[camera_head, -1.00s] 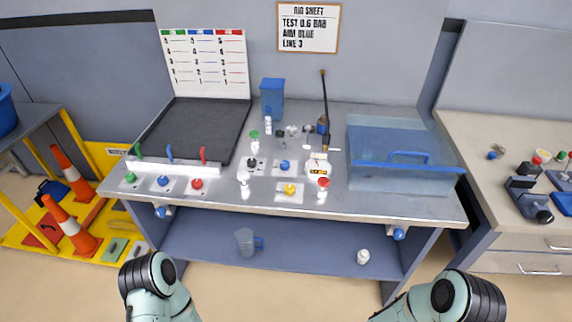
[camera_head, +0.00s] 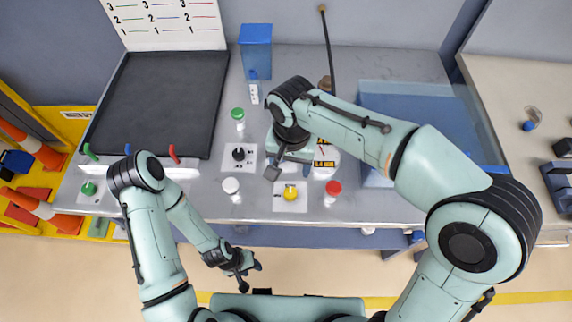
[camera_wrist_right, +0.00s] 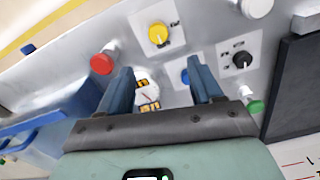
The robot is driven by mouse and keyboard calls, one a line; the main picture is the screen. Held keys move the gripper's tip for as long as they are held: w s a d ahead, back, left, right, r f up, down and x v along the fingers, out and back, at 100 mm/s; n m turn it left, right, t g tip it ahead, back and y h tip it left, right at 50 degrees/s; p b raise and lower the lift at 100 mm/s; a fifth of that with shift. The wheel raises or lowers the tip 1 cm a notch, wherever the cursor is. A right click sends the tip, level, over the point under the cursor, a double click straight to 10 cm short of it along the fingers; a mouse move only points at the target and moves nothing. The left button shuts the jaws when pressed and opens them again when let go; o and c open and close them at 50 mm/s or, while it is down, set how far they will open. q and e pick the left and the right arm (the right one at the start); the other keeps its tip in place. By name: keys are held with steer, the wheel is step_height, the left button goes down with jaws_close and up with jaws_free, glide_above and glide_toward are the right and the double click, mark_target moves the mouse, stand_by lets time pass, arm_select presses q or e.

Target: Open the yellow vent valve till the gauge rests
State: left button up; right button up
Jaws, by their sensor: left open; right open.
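The yellow vent valve (camera_head: 290,192) is a round knob on a pale plate near the bench's front edge. It also shows in the right wrist view (camera_wrist_right: 158,33), beyond the fingertips. My right gripper (camera_head: 283,168) is open and empty above the bench, just behind the yellow knob in the head view. In the right wrist view its open fingers (camera_wrist_right: 161,76) frame the gauge (camera_wrist_right: 147,95) and part of a blue knob (camera_wrist_right: 185,76). The gauge (camera_head: 325,162) is partly hidden by my right arm; its needle is too small to read. My left gripper (camera_head: 240,268) is open and empty, in front of the bench.
A red-capped post (camera_head: 333,189) stands right of the yellow knob, a white-capped post (camera_head: 231,187) left. A black knob (camera_head: 238,155) and green-capped post (camera_head: 238,115) are behind.

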glide_toward(290, 193)
steer(key=shift+s+d, duration=0.1)
steer(key=shift+s, duration=0.05)
step_height(290, 193, down, 8)
steer(key=shift+r+b, duration=0.2)
steer(key=shift+b, duration=0.3)
arm_select(q)
steer(key=shift+s+f, duration=0.75)
steer(key=shift+s, duration=0.1)
arm_select(e)
steer(key=shift+w+f, duration=0.25)
steer(key=shift+f, duration=0.35)
steer(key=c, duration=1.1)
